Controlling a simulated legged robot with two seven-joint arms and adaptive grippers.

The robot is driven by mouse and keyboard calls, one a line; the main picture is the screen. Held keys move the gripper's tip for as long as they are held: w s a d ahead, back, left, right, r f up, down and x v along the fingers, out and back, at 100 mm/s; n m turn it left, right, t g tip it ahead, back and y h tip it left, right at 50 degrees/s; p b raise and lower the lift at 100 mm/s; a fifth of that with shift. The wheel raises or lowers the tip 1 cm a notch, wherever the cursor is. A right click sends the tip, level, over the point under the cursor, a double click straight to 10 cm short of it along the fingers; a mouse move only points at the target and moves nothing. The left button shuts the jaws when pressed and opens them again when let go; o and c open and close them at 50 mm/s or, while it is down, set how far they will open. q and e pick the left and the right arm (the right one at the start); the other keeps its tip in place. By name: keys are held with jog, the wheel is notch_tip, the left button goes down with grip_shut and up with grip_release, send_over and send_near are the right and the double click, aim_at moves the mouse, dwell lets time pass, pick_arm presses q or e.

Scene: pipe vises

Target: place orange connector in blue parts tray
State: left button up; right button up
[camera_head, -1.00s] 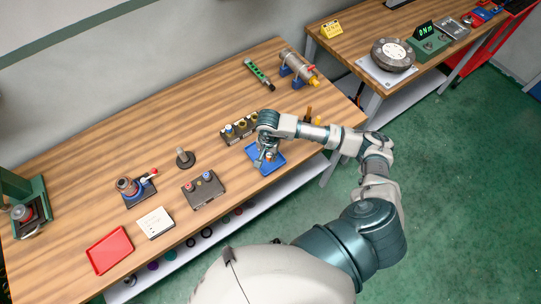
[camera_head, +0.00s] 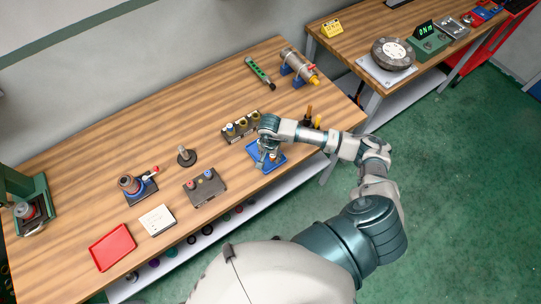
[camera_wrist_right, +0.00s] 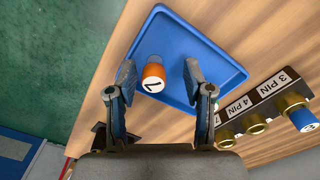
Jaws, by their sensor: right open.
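The orange connector (camera_wrist_right: 153,76) has a white numbered face and a pale grey end. In the right wrist view it is within the outline of the blue parts tray (camera_wrist_right: 221,73) and appears to rest on its floor. My right gripper (camera_wrist_right: 159,76) is open, with one finger on each side of the connector and visible gaps to both. In the head view the right gripper (camera_head: 266,159) points down over the blue tray (camera_head: 280,164). There the gripper hides much of the connector. My left gripper is not in view.
A labelled connector holder (camera_head: 241,130) with several sockets stands beside the tray; a blue connector (camera_wrist_right: 304,119) sits in it. A dark button box (camera_head: 205,187), a round-based post (camera_head: 186,156) and a red tray (camera_head: 112,247) lie further left. The table's front edge is close to the blue tray.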

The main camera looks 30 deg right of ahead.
aim_at(271, 157)
jog(key=shift+r, duration=0.45)
notch_tip(271, 157, up, 11)
jog(key=b, duration=0.2)
jog(key=shift+d, duration=0.15)
